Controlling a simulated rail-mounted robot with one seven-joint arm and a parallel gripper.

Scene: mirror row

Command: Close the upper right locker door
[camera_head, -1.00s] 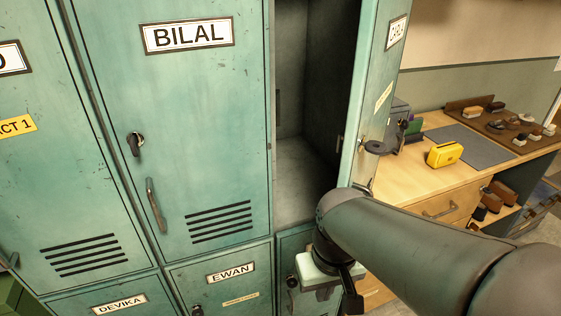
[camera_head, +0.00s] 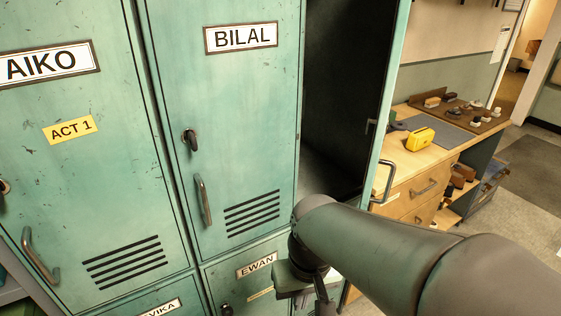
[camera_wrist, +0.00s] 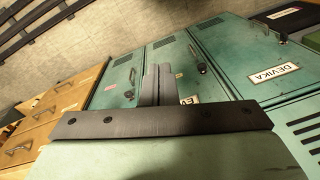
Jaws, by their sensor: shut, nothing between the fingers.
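The upper right locker door (camera_head: 396,75) stands open, swung out from the right of the upper right locker (camera_head: 340,95). In the head view I see it nearly edge-on, with its handle (camera_head: 384,182) sticking out on the right. The locker's dark inside is exposed. My gripper (camera_head: 323,294) is low in front of the lockers, below the open compartment, mostly hidden behind my own arm. In the wrist view its fingers (camera_wrist: 156,85) are together and empty, pointing toward the lower lockers. The gripper appears apart from the door.
The shut BILAL door (camera_head: 230,120) and AIKO door (camera_head: 75,140) are to the left. The EWAN door (camera_head: 245,280) is below. A wooden workbench (camera_head: 415,165) with drawers and a yellow object (camera_head: 420,139) stands beyond the open door. Floor is free at far right.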

